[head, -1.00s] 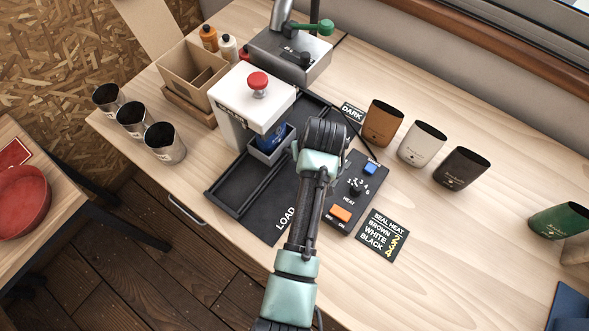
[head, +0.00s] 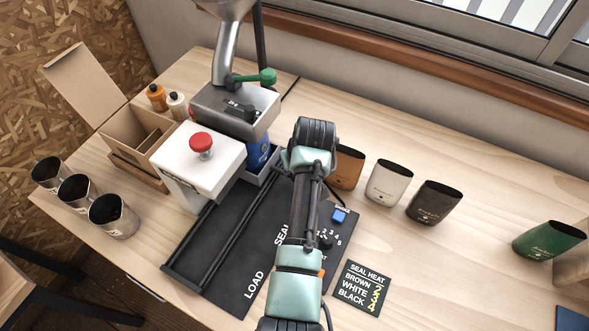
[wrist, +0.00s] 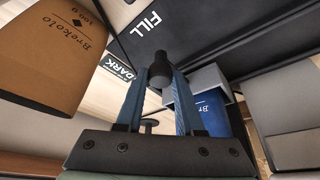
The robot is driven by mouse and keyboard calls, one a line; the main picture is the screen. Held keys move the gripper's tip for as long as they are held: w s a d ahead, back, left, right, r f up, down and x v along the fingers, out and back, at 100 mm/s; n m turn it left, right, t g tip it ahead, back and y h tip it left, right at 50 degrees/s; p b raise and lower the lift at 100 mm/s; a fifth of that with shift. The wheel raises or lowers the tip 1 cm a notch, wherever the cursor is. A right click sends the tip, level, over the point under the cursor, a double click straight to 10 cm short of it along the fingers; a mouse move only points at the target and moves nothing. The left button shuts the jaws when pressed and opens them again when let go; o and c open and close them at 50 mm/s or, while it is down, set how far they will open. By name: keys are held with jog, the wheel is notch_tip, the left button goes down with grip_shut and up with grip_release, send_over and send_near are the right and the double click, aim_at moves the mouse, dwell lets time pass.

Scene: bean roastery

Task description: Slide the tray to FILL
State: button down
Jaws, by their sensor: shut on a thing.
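The tray is a small grey open holder (head: 266,177) on the black rail board (head: 222,262), with a blue bag (head: 258,153) standing in it. It sits behind the white press, at the front of the steel dispenser. In the wrist view the tray's grey wall (wrist: 208,79) and the blue bag (wrist: 211,112) are right of my fingers. My gripper (wrist: 160,80) is shut on the tray's black knob (wrist: 158,66). The white FILL lettering (wrist: 147,24) is on the board close to the knob. In the head view my wrist hides the fingers and the FILL lettering.
The white press (head: 197,165) with a red button stands beside the rails. The steel dispenser (head: 232,108) with a green-knobbed lever overhangs the tray. Brown (head: 347,168), white (head: 389,182) and black (head: 434,203) bags stand to the right. Steel cups (head: 114,216) stand left.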

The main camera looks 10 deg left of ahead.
jog(key=shift+w+d+r, duration=0.1)
jog(key=shift+w+r, duration=0.1)
jog(key=shift+w, duration=0.05)
jog(key=c, duration=1)
grip_release()
jog(key=o, duration=0.5)
jog(key=shift+w+f, duration=0.1)
jog(key=shift+f, duration=0.1)
jog(key=shift+r, duration=0.15)
jog(key=v, duration=1.3)
jog(key=shift+b, duration=0.3)
